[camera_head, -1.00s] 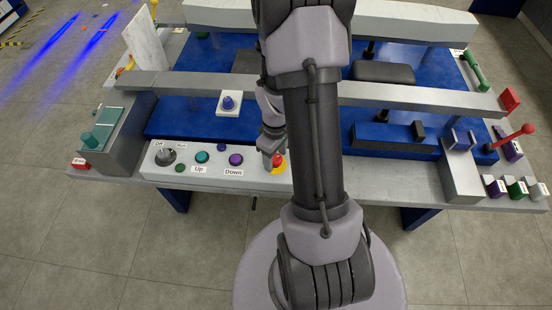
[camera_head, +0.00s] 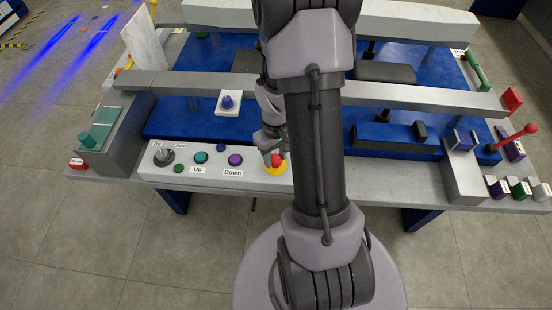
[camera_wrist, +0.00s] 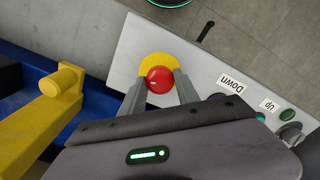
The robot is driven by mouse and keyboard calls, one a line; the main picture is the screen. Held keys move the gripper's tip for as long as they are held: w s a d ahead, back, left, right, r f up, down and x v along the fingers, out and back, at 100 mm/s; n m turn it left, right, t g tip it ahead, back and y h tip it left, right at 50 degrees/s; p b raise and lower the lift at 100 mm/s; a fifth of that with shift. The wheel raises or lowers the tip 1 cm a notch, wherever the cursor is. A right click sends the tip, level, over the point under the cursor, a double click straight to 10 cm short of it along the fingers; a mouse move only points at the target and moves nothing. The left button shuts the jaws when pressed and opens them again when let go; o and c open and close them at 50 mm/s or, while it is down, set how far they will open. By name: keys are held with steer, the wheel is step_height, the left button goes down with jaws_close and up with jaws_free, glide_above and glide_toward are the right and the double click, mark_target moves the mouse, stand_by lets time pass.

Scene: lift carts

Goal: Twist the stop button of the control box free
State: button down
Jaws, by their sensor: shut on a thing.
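The white control box (camera_head: 215,158) lies along the front of the bench. Its red stop button (camera_head: 278,160) sits on a yellow round plate (camera_head: 275,170) at the box's right end. In the wrist view the red button (camera_wrist: 160,80) has a finger on each side, with the yellow plate (camera_wrist: 152,63) showing behind it. My gripper (camera_head: 272,157) is shut on the button from above; in the wrist view its fingertips (camera_wrist: 160,84) touch the button's sides. My arm hides the area right of the button in the head view.
On the box are a key-like switch (camera_head: 163,155), a teal Up button (camera_head: 201,157) and a purple Down button (camera_head: 236,159). A grey beam (camera_head: 400,95) runs behind. A red-knobbed lever (camera_head: 529,129) stands at right. A yellow part (camera_wrist: 62,80) shows in the wrist view.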

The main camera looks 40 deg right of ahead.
steer(key=m+b, duration=0.1)
steer(key=m, duration=0.2)
steer(key=shift+f, duration=0.1)
steer(key=shift+r+p, duration=0.4)
steer(key=shift+r, duration=0.05)
steer(key=c, duration=0.8)
jaws_free()
steer(key=shift+f, duration=0.1)
step_height(320, 180, up, 18)
steer(key=p, duration=0.7)
steer(key=shift+f+p, duration=0.25)
steer(key=shift+p, duration=0.05)
